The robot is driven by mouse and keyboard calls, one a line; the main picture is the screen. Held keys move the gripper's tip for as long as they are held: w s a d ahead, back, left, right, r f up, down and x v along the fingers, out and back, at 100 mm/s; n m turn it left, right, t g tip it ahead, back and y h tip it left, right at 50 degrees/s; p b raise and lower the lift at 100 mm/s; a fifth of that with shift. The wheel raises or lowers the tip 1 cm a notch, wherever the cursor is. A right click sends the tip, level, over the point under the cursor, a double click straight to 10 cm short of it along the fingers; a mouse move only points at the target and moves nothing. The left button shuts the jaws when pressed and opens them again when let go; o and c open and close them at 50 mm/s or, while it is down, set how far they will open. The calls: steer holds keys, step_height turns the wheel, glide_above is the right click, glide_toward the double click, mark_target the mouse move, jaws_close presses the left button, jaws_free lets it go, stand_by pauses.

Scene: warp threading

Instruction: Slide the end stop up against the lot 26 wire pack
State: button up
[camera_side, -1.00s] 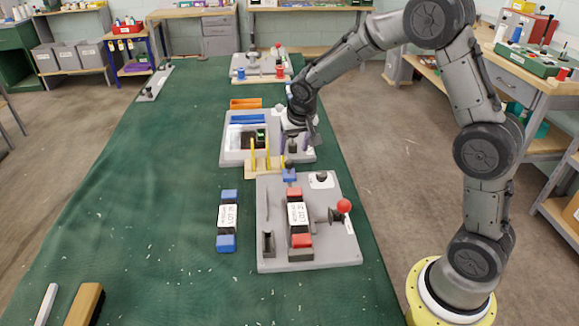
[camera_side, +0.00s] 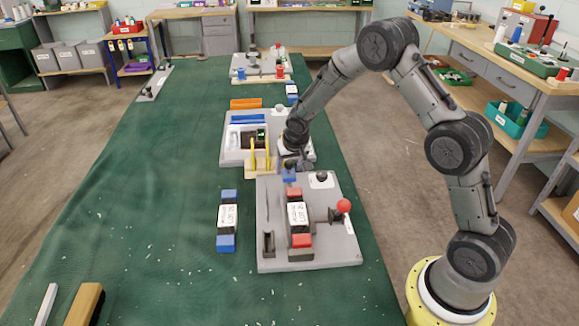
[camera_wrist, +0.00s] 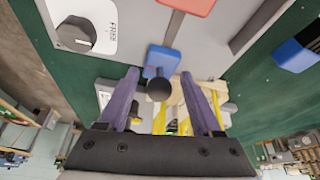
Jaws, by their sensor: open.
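The likely end stop is a blue block with a black knob (camera_side: 290,174) at the far edge of the grey fixture plate; it also shows in the wrist view (camera_wrist: 161,58). A dark wire pack with red ends and a white label (camera_side: 298,217) lies on the plate, nearer the side camera. A similar pack with blue ends (camera_side: 228,217) lies on the cloth to its left. I cannot read the lot numbers surely. My gripper (camera_wrist: 160,76) is open, its purple fingers either side of the black knob. I cannot tell whether they touch it.
The grey plate (camera_side: 280,257) carries a dial (camera_side: 321,180) marked FREE in the wrist view and a red-knobbed lever (camera_side: 343,206). A wooden rack with yellow pieces (camera_side: 259,164) and a grey tray (camera_side: 232,155) stand just beyond. The green cloth at left is mostly clear.

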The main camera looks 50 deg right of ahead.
jaws_close()
stand_by(1.3)
